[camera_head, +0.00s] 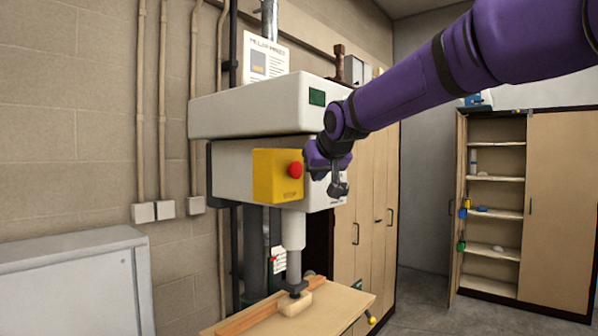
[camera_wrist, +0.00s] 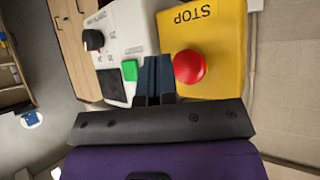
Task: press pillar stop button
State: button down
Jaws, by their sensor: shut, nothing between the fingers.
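The red stop button (camera_head: 296,170) sticks out from a yellow box (camera_head: 270,178) marked STOP on the front of the pillar drill's grey-white head (camera_head: 232,163). In the wrist view the red button (camera_wrist: 193,67) lies just right of my gripper's fingers, with the yellow box (camera_wrist: 222,50) behind it. My gripper (camera_wrist: 154,72) is shut and empty, its tips beside the button and over the edge between the yellow box and the white panel. In the head view my gripper (camera_head: 338,190) is to the right of the button. I cannot tell whether it touches anything.
A green button (camera_wrist: 130,70) and a black knob (camera_wrist: 94,40) sit left of the fingers in the wrist view. The drill table (camera_head: 345,300) holds a wooden block (camera_head: 294,306). Tall cabinets (camera_head: 560,200) stand right, a grey cabinet (camera_head: 70,285) left.

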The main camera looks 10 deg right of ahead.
jog(key=shift+s+d, duration=0.45)
jog(key=shift+s, duration=0.15)
jog(key=shift+s+d, duration=0.4)
jog(key=shift+s, duration=0.2)
jog(key=s+d+f+g, duration=0.2)
jog(key=s+f, duration=0.3)
jog(key=s, duration=0.6)
jog(key=s+d+f+g, duration=0.1)
jog(key=s+f, duration=0.5)
jog(key=s, duration=0.6)
jog(key=s+d+f+m+g+h, duration=0.1)
jog(key=s+f, duration=0.4)
jog(key=s, duration=0.7)
jog(key=shift+s+d+f+g, duration=0.25)
jog(key=shift+d+f+g, duration=0.15)
jog(key=shift+d+g, duration=0.55)
jog(key=shift+d, duration=0.1)
